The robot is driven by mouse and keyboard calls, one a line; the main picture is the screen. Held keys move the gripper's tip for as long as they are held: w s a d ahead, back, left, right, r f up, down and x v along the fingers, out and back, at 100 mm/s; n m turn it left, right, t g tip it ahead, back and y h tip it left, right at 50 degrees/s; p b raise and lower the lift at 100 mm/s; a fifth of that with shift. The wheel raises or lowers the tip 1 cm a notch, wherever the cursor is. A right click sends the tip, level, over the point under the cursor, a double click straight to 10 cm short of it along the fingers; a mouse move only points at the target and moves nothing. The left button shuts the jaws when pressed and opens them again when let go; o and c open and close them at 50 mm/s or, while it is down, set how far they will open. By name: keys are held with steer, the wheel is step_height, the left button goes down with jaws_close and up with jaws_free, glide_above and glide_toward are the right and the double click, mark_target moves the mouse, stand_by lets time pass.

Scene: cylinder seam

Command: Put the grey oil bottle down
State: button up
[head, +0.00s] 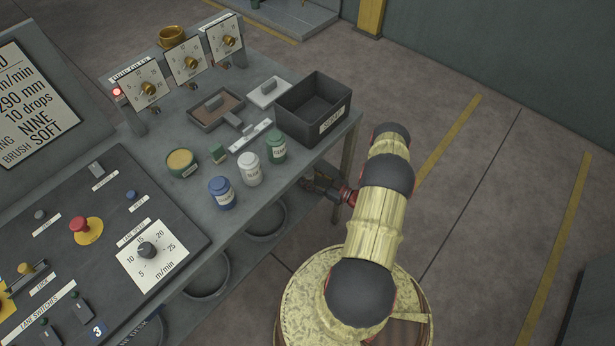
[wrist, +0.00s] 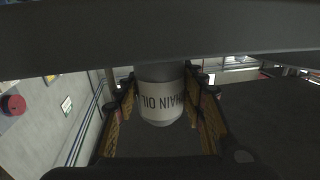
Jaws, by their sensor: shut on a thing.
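The grey oil bottle (wrist: 162,100) shows in the wrist view, with a pale label reading "HAIN OIL" in part. My gripper (wrist: 165,108) is shut on it, one finger on each side. A dark band across the top of the wrist view hides the bottle's upper end. In the head view my gripper (head: 322,187) is at the right side of the grey bench (head: 232,155), by its edge. I cannot make out the bottle there, nor whether anything supports it.
On the bench stand blue (head: 222,193), white (head: 249,168) and green (head: 276,147) jars, an open tin (head: 181,162) and a dark labelled bin (head: 325,118). Round containers (head: 266,219) sit beneath the bench top. The floor at right (head: 480,200) is clear.

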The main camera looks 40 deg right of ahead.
steer(key=shift+f, duration=0.15)
steer(key=o, duration=1.2)
steer(key=shift+c, duration=0.2)
steer(key=shift+o, duration=0.3)
steer(key=shift+s+d, duration=0.15)
steer(key=shift+s, duration=0.15)
steer(key=p+v, duration=0.1)
steer(key=v, duration=1)
steer(key=shift+s, duration=0.2)
